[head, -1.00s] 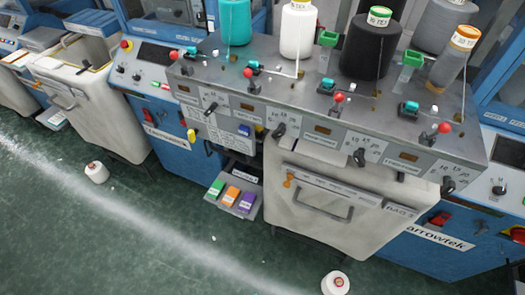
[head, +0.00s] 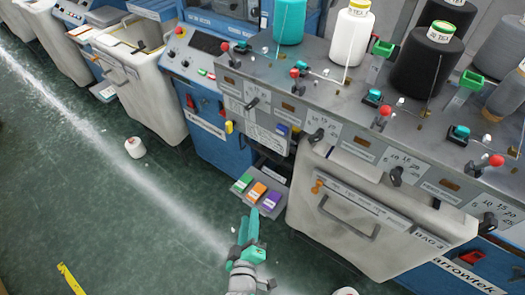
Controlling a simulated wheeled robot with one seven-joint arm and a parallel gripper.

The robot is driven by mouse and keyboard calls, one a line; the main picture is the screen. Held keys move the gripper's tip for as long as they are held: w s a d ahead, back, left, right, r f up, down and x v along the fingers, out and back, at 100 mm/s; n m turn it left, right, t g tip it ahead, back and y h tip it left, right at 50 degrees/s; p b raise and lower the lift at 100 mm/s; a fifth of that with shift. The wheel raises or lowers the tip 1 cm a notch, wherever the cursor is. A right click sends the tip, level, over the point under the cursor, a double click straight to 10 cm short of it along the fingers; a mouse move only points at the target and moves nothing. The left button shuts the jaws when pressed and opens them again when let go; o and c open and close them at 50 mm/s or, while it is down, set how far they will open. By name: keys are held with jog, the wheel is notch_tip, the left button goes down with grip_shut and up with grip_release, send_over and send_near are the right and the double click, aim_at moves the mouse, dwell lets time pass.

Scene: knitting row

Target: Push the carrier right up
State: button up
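No part is plainly marked as the carrier, and I cannot tell which one it is. The grey control unit (head: 300,90) has a row of teal pieces and red-ball levers (head: 294,73) on its top, with black knobs (head: 317,134) on its sloped front. A small tray below it holds a green block (head: 243,183), an orange block (head: 257,192) and a purple block (head: 271,200). My gripper (head: 251,221), with teal fingers, is at the bottom centre, in front of the tray in the picture and apart from the knobs. Whether its fingers are open or shut cannot be made out.
Yarn cones (head: 353,35) stand on top of the unit. A pale bag-like bin (head: 380,215) with a handle hangs at the right front, and another bin (head: 140,85) stands left. A white cone (head: 135,147) lies on the green floor, which is mostly clear at left.

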aim_at(263, 150)
jog(key=w+d+r+n+h, duration=0.1)
jog(key=w+r+n, duration=0.1)
jog(key=w+r, duration=0.35)
jog(key=w+d+r+n+h, duration=0.1)
jog(key=w+r+n+h, duration=0.1)
jog(key=w, duration=0.6)
jog(key=x, duration=1)
jog(key=shift+w, duration=0.3)
jog(key=shift+a, duration=0.1)
grip_shut()
